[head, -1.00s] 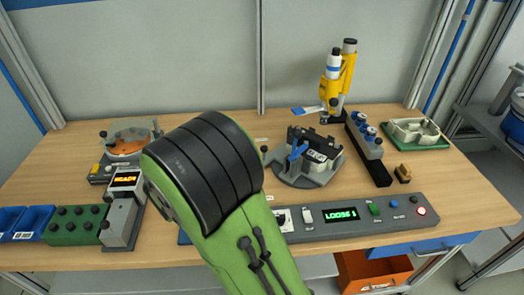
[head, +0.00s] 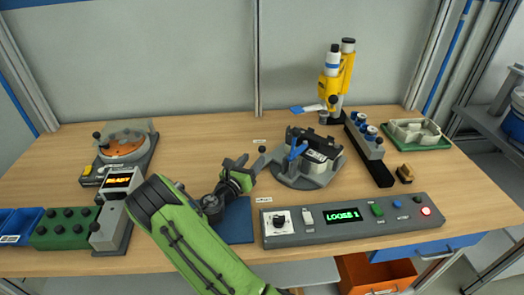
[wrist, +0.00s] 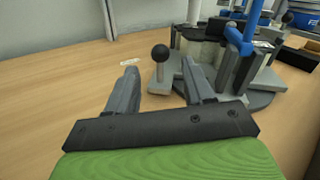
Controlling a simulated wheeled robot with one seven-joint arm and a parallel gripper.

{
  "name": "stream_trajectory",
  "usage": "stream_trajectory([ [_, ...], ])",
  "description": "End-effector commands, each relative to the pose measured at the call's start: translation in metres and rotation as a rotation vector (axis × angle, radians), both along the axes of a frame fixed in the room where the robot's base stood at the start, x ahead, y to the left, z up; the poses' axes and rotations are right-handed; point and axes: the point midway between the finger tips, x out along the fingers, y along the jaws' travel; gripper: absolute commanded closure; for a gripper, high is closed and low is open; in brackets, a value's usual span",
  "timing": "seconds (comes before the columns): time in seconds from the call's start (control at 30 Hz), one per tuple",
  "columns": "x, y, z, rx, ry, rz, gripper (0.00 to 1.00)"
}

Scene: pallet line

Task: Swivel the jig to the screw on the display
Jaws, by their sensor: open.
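The jig is a round grey turntable (head: 303,180) with a black block and a blue clamp lever on top. It stands right of centre on the bench, and its base also shows in the wrist view (wrist: 255,98). A lever with a black ball knob (wrist: 160,52) sticks out from its left side; the knob also shows in the head view (head: 263,149). My gripper (head: 246,164) is open and empty, just left of the jig. In the wrist view its fingertips (wrist: 159,72) point at the lever, which appears between them. Contact cannot be told. The display (head: 342,215) reads LOOSE 1 in green.
The display's grey panel (head: 400,222) carries a dial and several buttons. A yellow and white screwdriver tool (head: 340,80) stands behind the jig. A dark rack with blue-topped parts (head: 372,155) stands to the right. The bench behind my gripper is clear.

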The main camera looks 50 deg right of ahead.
Motion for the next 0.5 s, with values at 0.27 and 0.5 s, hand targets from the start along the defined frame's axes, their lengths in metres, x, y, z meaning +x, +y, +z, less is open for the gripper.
stream_trajectory([
  [0.27, 0.016, -0.059, -0.001, 0.002, -0.004, -0.003, 0.48],
  [0.5, 0.021, -0.072, 0.0, 0.001, -0.001, 0.001, 0.48],
])
